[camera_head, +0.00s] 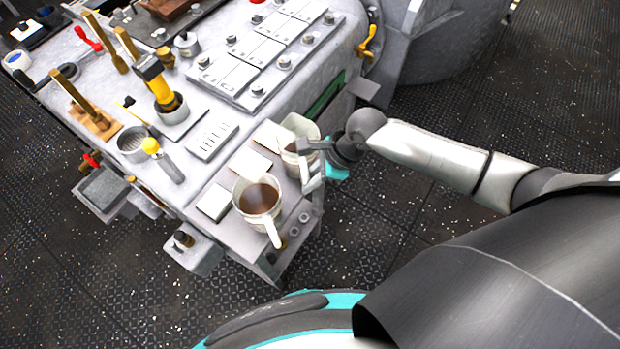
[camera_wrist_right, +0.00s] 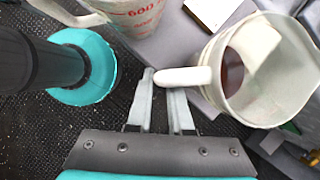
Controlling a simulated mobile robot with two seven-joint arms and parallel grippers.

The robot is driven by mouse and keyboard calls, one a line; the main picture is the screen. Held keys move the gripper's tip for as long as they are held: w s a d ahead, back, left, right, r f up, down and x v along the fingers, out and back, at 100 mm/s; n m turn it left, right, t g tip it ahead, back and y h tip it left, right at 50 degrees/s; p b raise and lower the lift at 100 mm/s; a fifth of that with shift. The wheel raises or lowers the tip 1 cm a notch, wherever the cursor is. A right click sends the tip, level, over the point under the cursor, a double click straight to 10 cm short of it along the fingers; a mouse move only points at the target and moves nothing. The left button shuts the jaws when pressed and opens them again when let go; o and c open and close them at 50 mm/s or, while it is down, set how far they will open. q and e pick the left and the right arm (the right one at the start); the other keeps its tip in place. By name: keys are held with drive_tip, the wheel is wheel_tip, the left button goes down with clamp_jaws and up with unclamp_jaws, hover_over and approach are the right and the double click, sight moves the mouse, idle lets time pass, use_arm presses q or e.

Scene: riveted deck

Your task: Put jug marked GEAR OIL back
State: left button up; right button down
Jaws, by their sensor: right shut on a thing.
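My right gripper (camera_head: 312,162) is shut on the handle of a pale jug with dark brown liquid (camera_head: 299,127). In the right wrist view the fingertips (camera_wrist_right: 163,82) close around that handle, and the held jug (camera_wrist_right: 290,88) is at the right. A second pale jug with brown liquid (camera_head: 259,197) stands nearer on the grey ledge (camera_head: 238,229), its handle towards me. In the wrist view this second jug (camera_wrist_right: 128,18) shows red measuring marks at the top left. I cannot read GEAR OIL on either jug, nor tell whether the held jug touches the ledge. My left gripper is out of view.
White cards (camera_head: 215,203) lie by the jugs. The grey machine (camera_head: 216,86) behind carries a yellow-and-black lever (camera_head: 160,86), brass-coloured handles and several labelled plates. A yellow-knobbed lever (camera_head: 152,147) stands left of the ledge. The dark deck (camera_head: 400,240) to the right is open.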

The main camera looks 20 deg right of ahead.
drive_tip(key=shift+f, duration=0.1)
drive_tip(key=c, duration=0.8)
unclamp_jaws()
drive_tip(key=p+v, duration=0.3)
drive_tip(key=v, duration=0.9)
drive_tip(key=shift+p, duration=0.4)
